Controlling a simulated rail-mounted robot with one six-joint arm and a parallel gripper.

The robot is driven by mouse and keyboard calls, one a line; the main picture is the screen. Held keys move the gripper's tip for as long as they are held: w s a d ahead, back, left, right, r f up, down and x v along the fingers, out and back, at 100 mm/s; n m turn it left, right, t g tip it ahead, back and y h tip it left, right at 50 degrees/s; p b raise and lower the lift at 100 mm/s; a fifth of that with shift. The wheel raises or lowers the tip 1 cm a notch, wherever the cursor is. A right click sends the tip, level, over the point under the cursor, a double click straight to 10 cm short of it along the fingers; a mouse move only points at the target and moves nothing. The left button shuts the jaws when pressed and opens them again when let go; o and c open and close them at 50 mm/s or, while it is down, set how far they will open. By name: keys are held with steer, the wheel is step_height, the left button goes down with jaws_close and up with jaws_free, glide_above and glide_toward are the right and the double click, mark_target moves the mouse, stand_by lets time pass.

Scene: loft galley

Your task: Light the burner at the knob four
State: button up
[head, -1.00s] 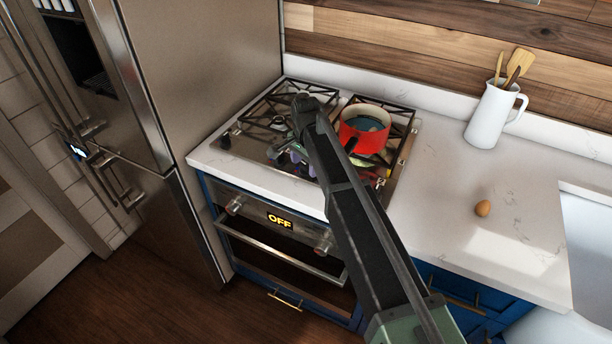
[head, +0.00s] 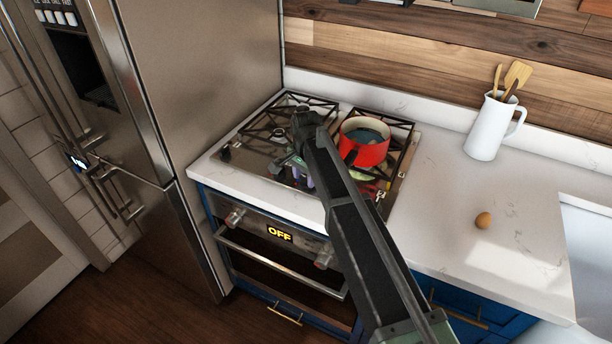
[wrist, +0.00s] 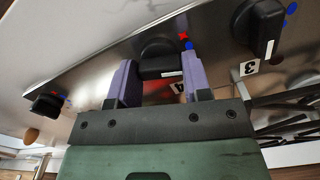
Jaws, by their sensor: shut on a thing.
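The black knob four (wrist: 162,52) sits on the steel stove top in the wrist view, beside a small "4" label (wrist: 179,88) that shows upside down. A red cross mark (wrist: 183,36) is near it, and a white line shows on the knob's edge. My gripper (wrist: 160,64) has its two purple fingers on either side of this knob and is shut on it. In the head view my gripper (head: 303,173) is low at the front of the cooktop (head: 233,160); my arm hides most of knob four there.
Knob three (wrist: 258,26) is close on the right in the wrist view, with blue marks beside it. Another knob (wrist: 47,104) is on the left. A red pot (head: 365,152) stands on the grates near my arm.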

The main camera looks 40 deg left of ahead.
steer(key=n, duration=0.6)
steer(key=shift+n, duration=0.3)
stand_by(0.5)
steer(key=o, duration=0.9)
step_height(320, 180, up, 11)
steer(key=p, duration=1)
steer(key=shift+f+p, duration=0.1)
steer(key=shift+p, duration=0.3)
